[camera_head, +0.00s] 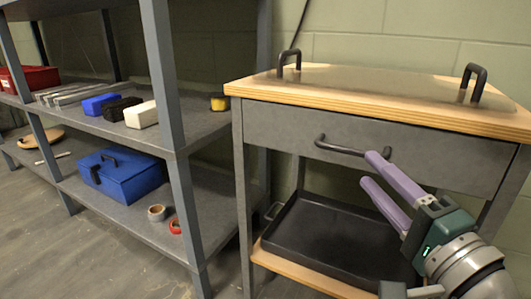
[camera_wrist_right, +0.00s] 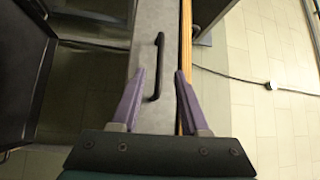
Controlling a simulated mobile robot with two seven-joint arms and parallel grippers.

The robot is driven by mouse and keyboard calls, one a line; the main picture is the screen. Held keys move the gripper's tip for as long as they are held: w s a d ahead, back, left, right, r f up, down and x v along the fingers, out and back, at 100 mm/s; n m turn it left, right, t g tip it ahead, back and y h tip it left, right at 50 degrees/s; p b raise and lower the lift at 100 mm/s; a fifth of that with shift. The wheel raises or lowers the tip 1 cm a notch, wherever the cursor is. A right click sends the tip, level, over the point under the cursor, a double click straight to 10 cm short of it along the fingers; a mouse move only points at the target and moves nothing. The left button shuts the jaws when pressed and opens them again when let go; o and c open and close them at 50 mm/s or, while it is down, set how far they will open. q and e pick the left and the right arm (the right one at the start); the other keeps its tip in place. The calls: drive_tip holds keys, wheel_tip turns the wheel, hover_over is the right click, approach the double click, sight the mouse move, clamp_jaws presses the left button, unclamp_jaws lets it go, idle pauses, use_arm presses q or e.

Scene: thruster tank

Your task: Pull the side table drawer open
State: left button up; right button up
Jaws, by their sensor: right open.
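The side table has a wooden top (camera_head: 390,92) and a grey drawer (camera_head: 270,125) just beneath it. The drawer front looks flush with the table frame, so the drawer appears shut. Its dark bar handle (camera_head: 338,147) is on the front; the handle also shows in the right wrist view (camera_wrist_right: 158,68). My right gripper (camera_head: 368,168) is open with purple fingers, in front of the drawer near the right end of the handle. In the right wrist view the handle lies between the two spread fingers (camera_wrist_right: 160,75); contact cannot be told. My left gripper is not in view.
A black tray (camera_head: 330,238) sits on the table's lower shelf, below my right gripper. Grey shelving (camera_head: 205,125) stands at the left with coloured blocks, a blue toolbox (camera_head: 122,178) and tape rolls. Two dark handles (camera_head: 289,62) rise from the tabletop. Floor at the lower left is clear.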

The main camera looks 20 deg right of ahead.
sight(352, 154)
drive_tip(key=w, duration=0.2)
drive_tip(key=w+b, duration=0.1)
drive_tip(key=w, duration=0.1)
drive_tip(key=w+r, duration=0.1)
drive_tip(key=w, duration=0.2)
drive_tip(key=shift+w+d+b, duration=0.1)
drive_tip(key=shift+d+b, duration=0.15)
drive_tip(key=shift+b, duration=0.1)
clamp_jaws()
idle(1.0)
